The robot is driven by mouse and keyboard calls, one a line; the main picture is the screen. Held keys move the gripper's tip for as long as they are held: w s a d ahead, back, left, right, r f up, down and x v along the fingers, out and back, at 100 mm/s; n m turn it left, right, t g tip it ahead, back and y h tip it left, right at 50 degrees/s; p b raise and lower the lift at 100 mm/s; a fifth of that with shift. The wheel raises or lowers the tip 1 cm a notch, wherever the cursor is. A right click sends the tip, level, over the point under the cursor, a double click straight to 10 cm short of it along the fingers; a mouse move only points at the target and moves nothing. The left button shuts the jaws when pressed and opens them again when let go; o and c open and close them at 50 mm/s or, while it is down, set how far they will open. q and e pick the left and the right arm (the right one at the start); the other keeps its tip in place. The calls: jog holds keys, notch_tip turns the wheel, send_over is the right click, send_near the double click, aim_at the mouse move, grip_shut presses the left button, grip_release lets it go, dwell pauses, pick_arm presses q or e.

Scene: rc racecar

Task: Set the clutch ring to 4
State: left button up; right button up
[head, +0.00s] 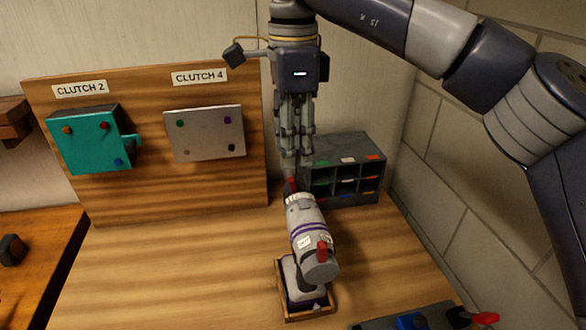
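A grey cordless drill (307,232) with purple bands rests with its base in a small wooden tray (308,317) on the bench. A pale ridged ring (299,198), which looks like the clutch ring, is near its far end, with a red part (291,185) beyond. Its setting is too small to read. My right gripper (292,166) points down just above the drill's far end. Its fingers look close together, but the gap between them and any contact with the drill are unclear. My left gripper is out of view.
A wooden board carries labels "CLUTCH 2" (80,89) and "CLUTCH 4" (200,77), above a teal box (90,143) and a grey plate (206,133). A compartment organizer (333,142) stands behind the drill. A dark tray (400,322) is at front right. The bench left of the drill is clear.

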aim_at(293, 178)
jog(key=f, duration=0.4)
jog(key=shift+w+d+f, duration=0.1)
jog(key=shift+w+f, duration=0.15)
jog(key=shift+f, duration=0.1)
jog(key=shift+s+f+p, duration=0.1)
jog(key=shift+f+p, duration=0.2)
jog(key=shift+f, duration=0.45)
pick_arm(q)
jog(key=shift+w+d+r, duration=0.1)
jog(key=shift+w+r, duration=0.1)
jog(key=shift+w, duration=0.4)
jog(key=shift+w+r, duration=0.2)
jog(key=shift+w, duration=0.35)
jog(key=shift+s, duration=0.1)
pick_arm(e)
jog(key=shift+c, duration=0.5)
grip_shut()
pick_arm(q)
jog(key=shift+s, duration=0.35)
